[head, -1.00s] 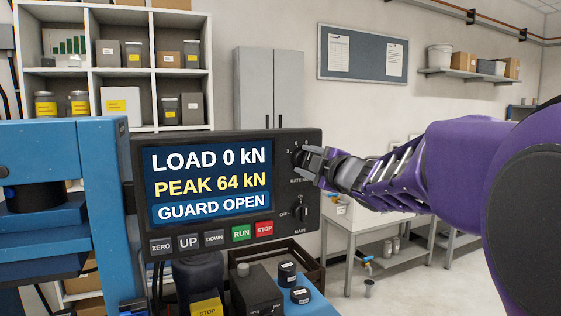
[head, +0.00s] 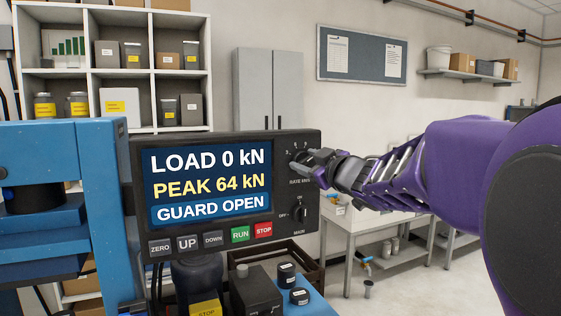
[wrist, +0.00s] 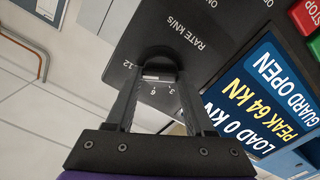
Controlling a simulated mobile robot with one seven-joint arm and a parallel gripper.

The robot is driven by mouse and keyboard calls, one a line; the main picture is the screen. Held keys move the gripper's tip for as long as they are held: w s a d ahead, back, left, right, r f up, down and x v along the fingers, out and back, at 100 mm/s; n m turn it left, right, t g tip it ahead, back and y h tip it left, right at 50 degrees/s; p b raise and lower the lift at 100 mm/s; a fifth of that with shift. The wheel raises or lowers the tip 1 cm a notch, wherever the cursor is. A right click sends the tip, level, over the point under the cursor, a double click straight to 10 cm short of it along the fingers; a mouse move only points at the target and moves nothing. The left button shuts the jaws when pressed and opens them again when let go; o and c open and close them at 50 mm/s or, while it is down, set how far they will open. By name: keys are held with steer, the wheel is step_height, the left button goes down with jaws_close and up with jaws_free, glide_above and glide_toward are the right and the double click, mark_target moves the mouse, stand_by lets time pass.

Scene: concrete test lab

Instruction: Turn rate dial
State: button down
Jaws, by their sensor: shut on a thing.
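The rate dial (wrist: 157,62) is a dark round knob on the black control panel, beside the label RATE kN/s and the numbers 3, 6 and 12. My gripper (wrist: 159,76) is shut on it, one finger on each side. In the head view my gripper (head: 308,163) reaches the panel's upper right from the right and hides most of the dial. I cannot tell which number the dial points to.
The control panel (head: 281,143) has a screen (head: 243,158) reading LOAD 0 kN, PEAK 64 kN, GUARD OPEN. The MAIN knob (head: 299,213) sits just below the rate dial. Several buttons line the lower edge. A blue machine frame (head: 98,190) stands left.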

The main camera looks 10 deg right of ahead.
steer(key=shift+r, duration=0.1)
stand_by(0.4)
steer(key=shift+c, duration=1.4)
jaws_free()
steer(key=shift+s, duration=0.1)
